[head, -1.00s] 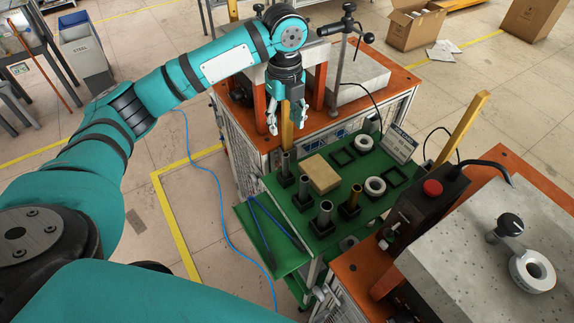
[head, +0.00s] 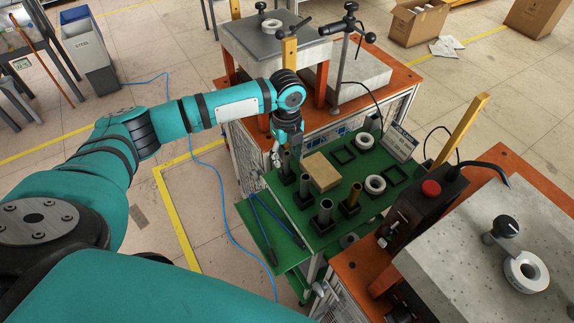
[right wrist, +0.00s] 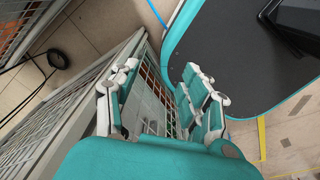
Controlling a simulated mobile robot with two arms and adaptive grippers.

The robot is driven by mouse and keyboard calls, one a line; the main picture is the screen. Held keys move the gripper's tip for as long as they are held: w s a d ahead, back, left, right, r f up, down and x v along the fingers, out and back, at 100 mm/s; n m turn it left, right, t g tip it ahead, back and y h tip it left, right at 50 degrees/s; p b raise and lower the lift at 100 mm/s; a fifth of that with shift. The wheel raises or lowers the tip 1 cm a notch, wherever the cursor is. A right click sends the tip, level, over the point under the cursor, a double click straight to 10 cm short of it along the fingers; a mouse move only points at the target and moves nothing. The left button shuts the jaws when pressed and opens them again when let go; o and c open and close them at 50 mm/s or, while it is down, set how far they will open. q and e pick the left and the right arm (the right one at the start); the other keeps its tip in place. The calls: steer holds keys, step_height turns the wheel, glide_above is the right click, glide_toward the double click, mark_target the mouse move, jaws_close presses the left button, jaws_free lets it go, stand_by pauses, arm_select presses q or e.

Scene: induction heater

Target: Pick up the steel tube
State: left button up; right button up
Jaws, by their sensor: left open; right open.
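Grey steel tubes stand upright in black square holders on the green table (head: 318,243). One steel tube (head: 286,161) is at the back left, one (head: 304,184) in the middle, and one (head: 325,210) in front. A brass-coloured tube (head: 354,194) stands to their right. My left gripper (head: 284,156) is open, pointing down at the back-left tube, with its fingers close around or just behind that tube's top; I cannot tell if they touch it. My right gripper (right wrist: 160,100) is open and empty in the right wrist view, away from the tubes.
A tan block (head: 321,172) and white rings (head: 375,184) lie on the green table. A heater unit (head: 385,75) stands behind. A control box with a red button (head: 431,188) is at right. Floor at left is open.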

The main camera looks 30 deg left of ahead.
arm_select(q)
jaws_close()
stand_by(0.7)
steer(key=shift+r, duration=0.5)
steer(key=s+a+r+b, duration=0.2)
steer(key=s+a, duration=0.1)
steer(key=s, duration=0.4)
steer(key=s+a+r+b, duration=0.2)
steer(key=s+a, duration=0.1)
steer(key=s, duration=0.4)
step_height(320, 180, up, 8)
steer(key=p, duration=1)
steer(key=shift+s+f, duration=0.25)
steer(key=shift+s, duration=0.1)
